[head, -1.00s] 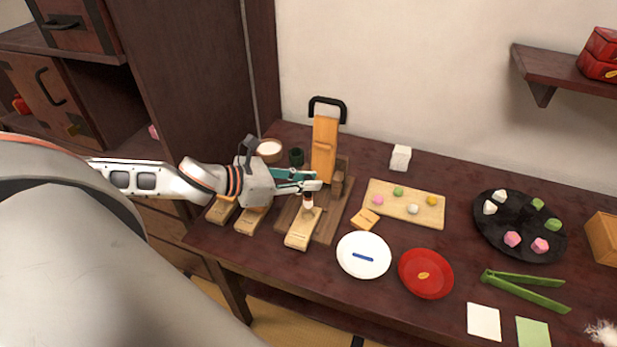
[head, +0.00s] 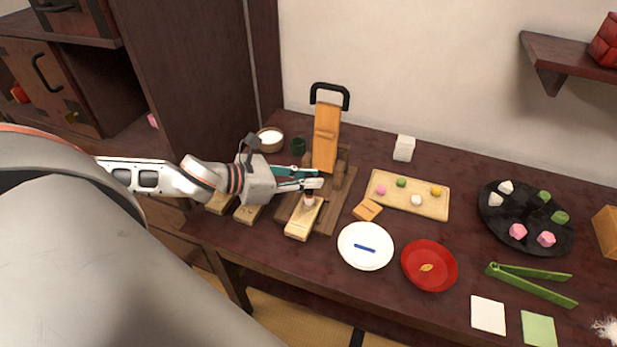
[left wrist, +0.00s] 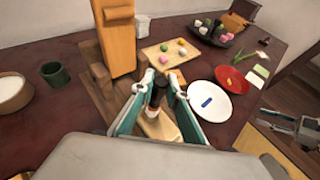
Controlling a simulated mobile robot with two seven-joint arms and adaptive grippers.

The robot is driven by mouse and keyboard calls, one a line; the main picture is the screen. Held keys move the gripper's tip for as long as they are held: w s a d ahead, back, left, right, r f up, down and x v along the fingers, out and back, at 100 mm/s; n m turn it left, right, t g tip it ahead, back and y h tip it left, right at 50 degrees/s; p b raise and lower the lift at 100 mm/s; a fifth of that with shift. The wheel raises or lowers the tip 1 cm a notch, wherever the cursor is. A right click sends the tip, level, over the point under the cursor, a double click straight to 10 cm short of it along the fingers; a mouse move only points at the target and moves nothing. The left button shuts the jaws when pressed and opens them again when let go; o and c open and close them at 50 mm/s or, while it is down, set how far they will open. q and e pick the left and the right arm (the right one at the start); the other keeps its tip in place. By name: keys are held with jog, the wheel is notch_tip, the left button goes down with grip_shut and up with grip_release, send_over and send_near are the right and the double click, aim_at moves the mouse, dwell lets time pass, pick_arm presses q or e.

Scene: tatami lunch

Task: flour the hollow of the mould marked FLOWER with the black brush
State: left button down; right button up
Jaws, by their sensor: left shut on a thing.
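My left gripper (head: 312,184) is shut on the black brush (left wrist: 157,94), holding it nearly upright with its pale tip down. The tip is over the far part of a pale wooden mould (head: 302,221), which also shows in the left wrist view (left wrist: 159,126). I cannot tell whether the tip touches the wood. The mould's marking is unreadable and its hollow is hidden by the brush and fingers. Two more pale moulds (head: 248,214) (head: 220,204) lie to the left, partly under my arm. A grey mechanical part at the right of the left wrist view seems to be my right gripper (left wrist: 296,124).
A bowl of white powder (head: 270,139) and a dark green cup (head: 299,146) stand behind the gripper. A tall orange wooden piece with a black handle (head: 326,140) stands close beside it. A white plate (head: 365,262) and red plate (head: 448,279) lie to the right.

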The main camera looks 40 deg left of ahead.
pick_arm(q)
jog(key=shift+f+b, duration=0.4)
jog(key=shift+f, duration=0.7)
dwell(1.1)
jog(key=shift+d, duration=0.2)
jog(key=shift+s+a+p, duration=0.1)
jog(key=shift+a+p, duration=0.25)
jog(key=shift+a, duration=0.05)
jog(key=shift+w+d, duration=0.15)
jog(key=shift+w, duration=0.1)
dwell(0.4)
jog(key=shift+s+d+p, duration=0.1)
jog(key=shift+s+p, duration=0.2)
jog(key=shift+s, duration=0.1)
dwell(0.4)
jog(key=shift+w+d, duration=0.1)
jog(key=shift+w, duration=0.15)
jog(key=shift+s+a, duration=0.1)
jog(key=shift+a, duration=0.25)
dwell(0.3)
jog(key=shift+w+d, duration=0.15)
jog(key=shift+w, duration=0.1)
